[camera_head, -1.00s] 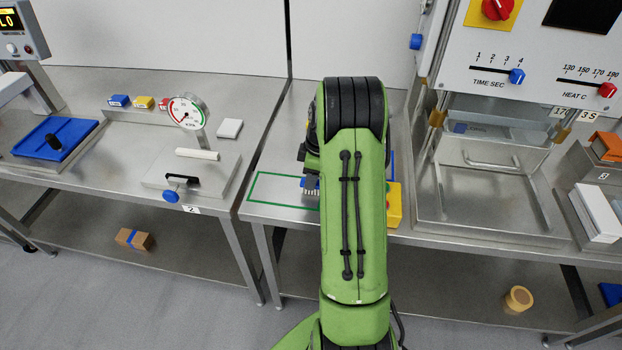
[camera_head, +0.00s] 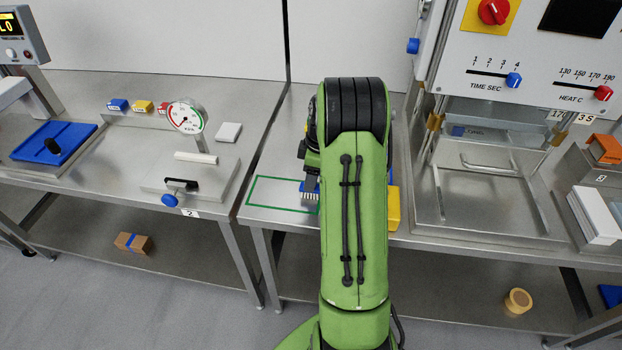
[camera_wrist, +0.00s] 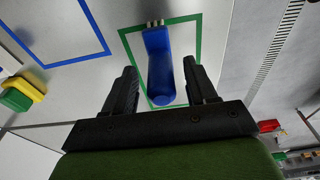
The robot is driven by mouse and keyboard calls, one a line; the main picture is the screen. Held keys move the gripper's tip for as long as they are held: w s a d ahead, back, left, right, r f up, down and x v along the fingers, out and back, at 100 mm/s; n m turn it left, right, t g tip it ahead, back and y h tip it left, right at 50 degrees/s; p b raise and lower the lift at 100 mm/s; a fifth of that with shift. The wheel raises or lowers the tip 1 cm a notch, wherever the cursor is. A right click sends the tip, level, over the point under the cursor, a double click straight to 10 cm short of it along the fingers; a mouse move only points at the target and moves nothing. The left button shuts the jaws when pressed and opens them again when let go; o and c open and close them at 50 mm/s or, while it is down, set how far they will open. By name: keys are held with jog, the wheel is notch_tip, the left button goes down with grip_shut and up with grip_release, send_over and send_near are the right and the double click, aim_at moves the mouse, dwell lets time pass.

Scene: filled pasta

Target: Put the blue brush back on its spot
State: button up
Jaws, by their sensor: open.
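The blue brush (camera_wrist: 160,62) lies between my gripper's fingers in the wrist view, with a gap to each finger. Its handle end points toward my gripper and its pale bristles lie at the far end, over one short side of the green outline. In the head view the brush (camera_head: 310,192) shows only in part beside my arm, at the right of the green outline (camera_head: 284,208). The green outline (camera_wrist: 197,45) runs around most of the brush in the wrist view. My gripper (camera_wrist: 160,82) is open. Its fingertips are mostly hidden in the head view.
A blue outline (camera_wrist: 76,60) is beside the green one. A yellow block (camera_head: 393,208) stands right of my arm, near the bench's front edge. The heat press (camera_head: 490,195) is further right. The gauge station (camera_head: 190,175) is on the left bench.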

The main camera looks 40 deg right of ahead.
notch_tip(320, 180, up, 9)
jog(key=s+p, duration=0.1)
jog(key=p, duration=0.1)
jog(key=a+r+m, duration=0.1)
jog(key=a+r, duration=0.6)
jog(key=s+a+r+m+t+h, duration=0.1)
jog(key=s+a+r, duration=0.15)
jog(key=a, duration=0.25)
jog(key=s+a+r+m+t, duration=0.1)
jog(key=s+a+r, duration=0.15)
jog(key=a, duration=0.35)
jog(key=s+a+f+m+t, duration=0.1)
jog(key=s+a+m, duration=0.3)
jog(key=s+a, duration=0.4)
jog(key=s+t, duration=0.1)
jog(key=s, duration=0.5)
jog(key=shift+a+f+m, duration=0.15)
jog(key=shift+f+m, duration=0.05)
jog(key=shift+m, duration=0.1)
